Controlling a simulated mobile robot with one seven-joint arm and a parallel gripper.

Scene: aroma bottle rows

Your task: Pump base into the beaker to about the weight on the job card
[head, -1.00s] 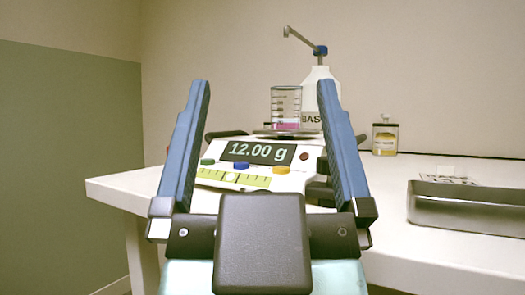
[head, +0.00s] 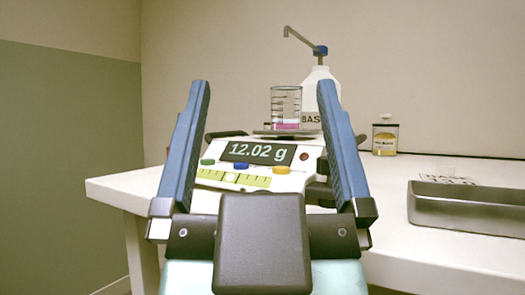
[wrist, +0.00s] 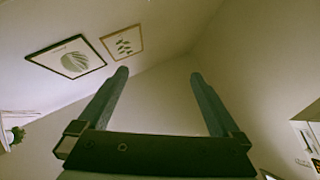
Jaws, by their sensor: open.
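The beaker (head: 286,105) stands upright on the scale (head: 262,178), with a shallow pink layer at its bottom. The scale's display (head: 258,152) reads 12.02 g. The white bottle marked BAS, its label partly hidden, is the base bottle (head: 322,92); it stands behind and right of the beaker. Its pump (head: 320,50) has a long spout reaching up and left, its tip above the beaker in the picture.
A metal tray (head: 466,212) lies at the right of the white table (head: 395,185). A small jar with a yellow label (head: 385,138) stands near the back wall. The table between scale and tray is clear. The wrist view shows walls and framed pictures (wrist: 68,57).

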